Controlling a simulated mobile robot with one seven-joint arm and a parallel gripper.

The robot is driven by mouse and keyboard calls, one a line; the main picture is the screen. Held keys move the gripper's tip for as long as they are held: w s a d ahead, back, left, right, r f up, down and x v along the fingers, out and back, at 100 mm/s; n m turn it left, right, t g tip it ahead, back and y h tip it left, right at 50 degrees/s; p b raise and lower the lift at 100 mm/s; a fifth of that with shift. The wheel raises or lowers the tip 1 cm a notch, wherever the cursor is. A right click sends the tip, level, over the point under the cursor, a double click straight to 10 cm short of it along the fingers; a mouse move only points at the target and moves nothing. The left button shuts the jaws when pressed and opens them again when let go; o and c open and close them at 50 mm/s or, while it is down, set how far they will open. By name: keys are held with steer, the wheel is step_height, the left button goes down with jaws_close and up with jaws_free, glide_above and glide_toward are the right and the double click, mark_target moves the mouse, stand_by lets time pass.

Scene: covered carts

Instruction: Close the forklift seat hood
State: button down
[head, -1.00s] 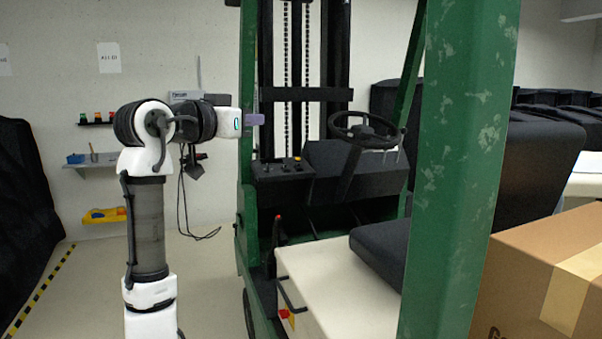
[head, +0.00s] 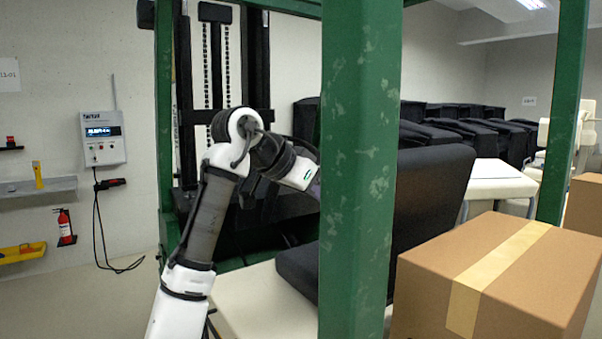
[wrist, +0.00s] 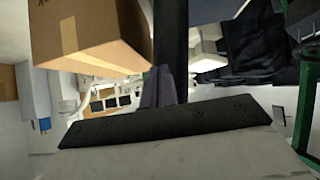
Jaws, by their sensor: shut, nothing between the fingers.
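The forklift's cream seat hood (head: 250,300) is low in the head view, behind the green post. Its black seat cushion (head: 297,268) lies on top, and the black backrest (head: 430,205) rises to the right of the post. The post hides part of the hood and seat, and I cannot tell whether there is a gap under the hood. My gripper (head: 314,183) is above the cushion in the picture, its tips partly hidden by the post. In the wrist view my gripper's purple-grey fingers (wrist: 157,86) are together and empty.
The green post (head: 358,170) stands close in front of me. A taped cardboard box (head: 495,275) is at lower right and also shows in the wrist view (wrist: 88,35). A wall charger (head: 102,138) hangs left. Black-covered carts (head: 465,135) stand behind. Floor at lower left is clear.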

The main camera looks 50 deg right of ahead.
steer(key=shift+w+a+f+p, duration=0.1)
steer(key=shift+a+f+p, duration=0.15)
steer(key=shift+f, duration=0.8)
steer(key=shift+w+a+f+p, duration=0.1)
steer(key=shift+a+f, duration=0.25)
steer(key=shift+f, duration=0.65)
steer(key=shift+f, duration=0.1)
